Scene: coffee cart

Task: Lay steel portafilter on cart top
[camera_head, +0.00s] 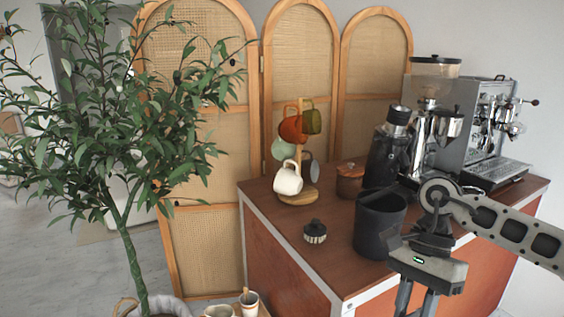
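The cart top (330,262) is a reddish-brown wooden surface with a pale metal edge. I cannot clearly make out the steel portafilter; none shows lying on the bare part of the top. The espresso machine (484,92) stands at the back right with its group area small and crowded. My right gripper (416,303) hangs pointing down in front of the cart's right part. Its fingers run off the bottom edge, so their tips and anything between them are hidden. My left gripper is out of view.
A black bin (379,226), a dark tamper-like piece (315,232), a mug tree (300,194), a lidded brown pot (350,180), a black grinder (388,150) and a silver grinder (432,130) stand on the cart. A tree (125,235) stands left.

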